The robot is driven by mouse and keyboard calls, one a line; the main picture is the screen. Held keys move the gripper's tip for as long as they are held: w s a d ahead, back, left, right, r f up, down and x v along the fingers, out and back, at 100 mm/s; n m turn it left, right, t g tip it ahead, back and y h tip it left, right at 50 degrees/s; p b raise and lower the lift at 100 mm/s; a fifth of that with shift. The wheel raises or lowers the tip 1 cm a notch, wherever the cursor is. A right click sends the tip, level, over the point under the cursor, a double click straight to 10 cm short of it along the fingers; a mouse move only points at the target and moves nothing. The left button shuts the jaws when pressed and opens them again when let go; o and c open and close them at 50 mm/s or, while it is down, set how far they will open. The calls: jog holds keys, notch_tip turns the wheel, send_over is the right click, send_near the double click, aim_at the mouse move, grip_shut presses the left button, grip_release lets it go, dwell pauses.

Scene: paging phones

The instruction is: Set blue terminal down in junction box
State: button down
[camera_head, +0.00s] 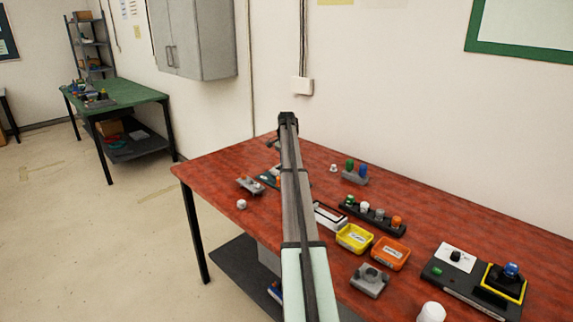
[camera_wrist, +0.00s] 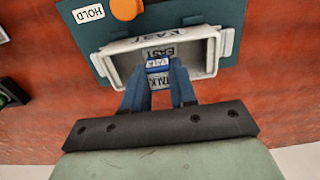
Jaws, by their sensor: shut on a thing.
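My gripper (camera_wrist: 158,92) shows in the wrist view, its two blue-grey fingers closed on a small block with a blue band, which I take to be the blue terminal (camera_wrist: 157,64). The block carries a TALK label. It is over or partly within the open mouth of a pale grey box (camera_wrist: 113,52), probably the junction box, marked EAST. I cannot tell whether the block touches the box floor. The box sits on a dark teal panel (camera_wrist: 230,14). In the head view my arm hides the gripper and the held block.
An orange knob (camera_wrist: 126,9) and a HOLD label lie beyond the box. On the red table (camera_head: 225,165) stand a yellow tray (camera_head: 343,244), an orange tray (camera_head: 379,260), a row of coloured caps (camera_head: 397,222) and a dark console (camera_head: 455,284) at right.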

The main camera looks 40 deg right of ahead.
jog(key=shift+f, duration=1.8)
dwell(0.9)
jog(key=c, duration=0.8)
grip_release()
jog(key=shift+r, duration=0.15)
jog(key=shift+r, duration=2.35)
